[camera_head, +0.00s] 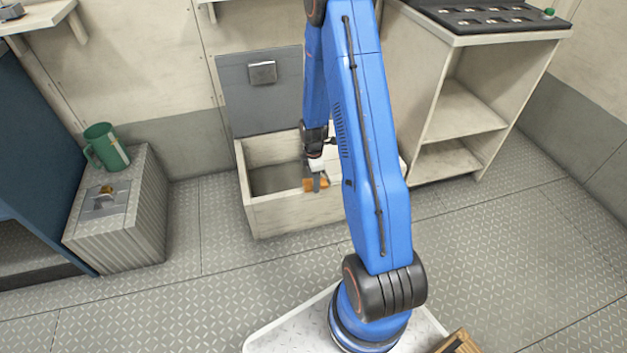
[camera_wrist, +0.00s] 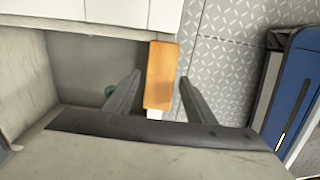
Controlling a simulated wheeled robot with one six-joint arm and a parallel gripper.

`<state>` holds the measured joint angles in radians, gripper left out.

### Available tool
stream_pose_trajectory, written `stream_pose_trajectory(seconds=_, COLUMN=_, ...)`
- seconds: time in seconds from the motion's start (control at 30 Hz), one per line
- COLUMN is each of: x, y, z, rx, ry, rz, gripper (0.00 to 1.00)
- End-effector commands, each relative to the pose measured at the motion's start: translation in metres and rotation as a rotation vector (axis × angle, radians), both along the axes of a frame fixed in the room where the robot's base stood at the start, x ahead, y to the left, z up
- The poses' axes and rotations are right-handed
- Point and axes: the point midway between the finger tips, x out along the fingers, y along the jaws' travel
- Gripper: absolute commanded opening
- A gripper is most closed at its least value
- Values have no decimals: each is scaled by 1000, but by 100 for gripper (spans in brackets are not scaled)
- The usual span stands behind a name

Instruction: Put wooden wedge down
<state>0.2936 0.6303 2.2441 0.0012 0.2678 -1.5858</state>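The wooden wedge, a flat orange-brown block (camera_wrist: 161,75), lies between the two fingers in the wrist view. It also shows in the head view (camera_head: 316,185), at the front rim of the open pale box (camera_head: 290,218). My gripper (camera_wrist: 160,76) points down over this rim. Its fingers stand on both sides of the wedge with a visible gap at the left and a thin one at the right, so it looks open. The head view shows the gripper (camera_head: 318,180) just above the wedge. The wedge's underside and its contact with the rim are hidden.
The box's grey lid (camera_head: 265,90) stands raised at the back. A small green thing (camera_wrist: 109,91) lies inside the box. A ribbed grey crate (camera_head: 120,220) with a green mug (camera_head: 106,147) stands left. Shelves (camera_head: 455,120) stand right. The tread-plate floor (camera_head: 235,255) in front is clear.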

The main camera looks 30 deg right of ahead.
Motion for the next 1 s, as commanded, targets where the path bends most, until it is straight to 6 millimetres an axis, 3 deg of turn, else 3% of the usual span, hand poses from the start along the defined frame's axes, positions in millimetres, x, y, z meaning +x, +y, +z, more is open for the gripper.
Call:
stream_pose_trajectory(seconds=0.47, x=1, y=0, z=11, rx=-1, ry=-3, rz=0, gripper=53)
stream_pose_trajectory(seconds=1.0, x=1, y=0, z=94, rx=-1, ry=-4, rz=0, gripper=53)
